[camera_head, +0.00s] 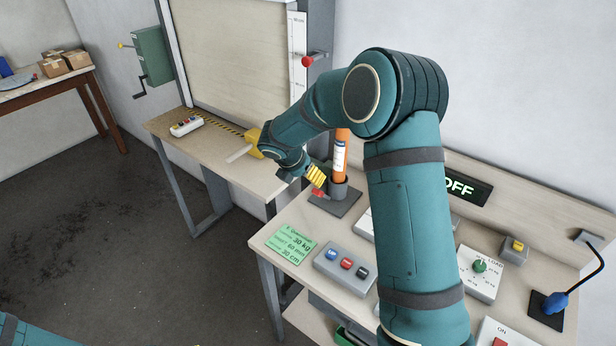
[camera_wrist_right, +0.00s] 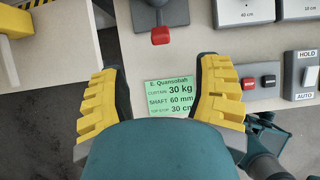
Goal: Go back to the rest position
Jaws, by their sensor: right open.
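My right arm reaches from the lower right of the head view, over the control bench, toward the shutter rig. Its gripper (camera_head: 316,177), with yellow ribbed fingers, hangs beside an orange cylinder (camera_head: 341,150) in a grey holder. In the right wrist view the gripper (camera_wrist_right: 160,70) is open, its fingers wide apart with nothing held between them. A green note card (camera_wrist_right: 168,95) appears between the fingers, below them on the bench; it also lies at the bench's left in the head view (camera_head: 290,244). My left gripper is not in view; a teal part of mine shows at the lower left.
A button box (camera_head: 346,270), a load dial box (camera_head: 480,272) and a blue-tipped cable (camera_head: 552,303) stand on the bench. A table with cartons (camera_head: 54,66) stands far left. Open floor lies at left.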

